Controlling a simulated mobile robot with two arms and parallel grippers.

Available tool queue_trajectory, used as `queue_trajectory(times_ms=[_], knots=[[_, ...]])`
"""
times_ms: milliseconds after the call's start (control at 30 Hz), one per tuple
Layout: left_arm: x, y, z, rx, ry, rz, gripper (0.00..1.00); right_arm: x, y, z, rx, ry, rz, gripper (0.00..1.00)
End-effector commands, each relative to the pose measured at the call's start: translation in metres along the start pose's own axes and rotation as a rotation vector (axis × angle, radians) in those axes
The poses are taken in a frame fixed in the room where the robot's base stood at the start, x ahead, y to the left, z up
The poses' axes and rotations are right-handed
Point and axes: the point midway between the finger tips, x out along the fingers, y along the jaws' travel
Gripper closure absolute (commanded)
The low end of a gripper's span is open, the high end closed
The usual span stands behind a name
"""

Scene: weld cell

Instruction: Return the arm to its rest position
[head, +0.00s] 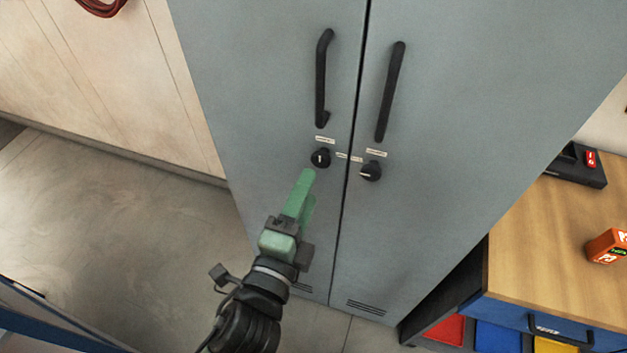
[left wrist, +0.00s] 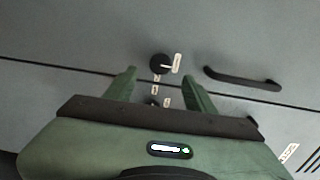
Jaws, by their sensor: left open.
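My left gripper (head: 306,188), with green fingers, is in front of the lower left door of a grey cabinet (head: 270,60), just below the left black knob (head: 320,158). In the left wrist view the gripper (left wrist: 163,90) is open, with nothing between its fingers. A black knob with a light pointer (left wrist: 160,63) shows just beyond the fingertips there. I cannot tell whether a finger touches the door. My left arm comes up from the bottom of the head view. My right gripper is out of view.
The cabinet's right knob (head: 371,171) and two black handles (head: 322,78) (head: 390,92) stick out from the closed doors. At right is a wooden workbench (head: 540,240) with an orange device (head: 607,246) and coloured bins below. Open floor (head: 130,220) lies to the left.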

Motion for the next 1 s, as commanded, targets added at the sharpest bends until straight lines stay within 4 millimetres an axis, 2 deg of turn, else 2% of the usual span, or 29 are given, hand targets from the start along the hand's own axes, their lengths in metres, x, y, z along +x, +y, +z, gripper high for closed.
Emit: queue_trajectory(times_ms=[100,200,667,767,867,967,1000], knots=[[-0.012,0.002,0.0,0.0,0.0,0.0,0.45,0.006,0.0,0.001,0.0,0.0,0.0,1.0],[-0.016,0.0,0.0,0.0,0.0,0.0,0.45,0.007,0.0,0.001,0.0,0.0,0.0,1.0],[-0.017,-0.001,0.0,0.0,0.0,-0.001,0.45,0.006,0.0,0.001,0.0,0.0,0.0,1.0],[-0.016,0.005,0.0,-0.004,0.002,0.008,0.45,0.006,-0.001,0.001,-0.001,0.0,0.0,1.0],[-0.011,0.032,-0.002,-0.03,0.008,0.055,0.45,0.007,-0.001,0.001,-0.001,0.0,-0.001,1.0],[-0.004,0.088,-0.003,-0.092,0.01,0.152,0.45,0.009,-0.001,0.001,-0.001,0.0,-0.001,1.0],[-0.003,0.117,-0.002,-0.127,0.007,0.203,0.45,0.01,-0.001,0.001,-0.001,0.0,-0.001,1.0]])
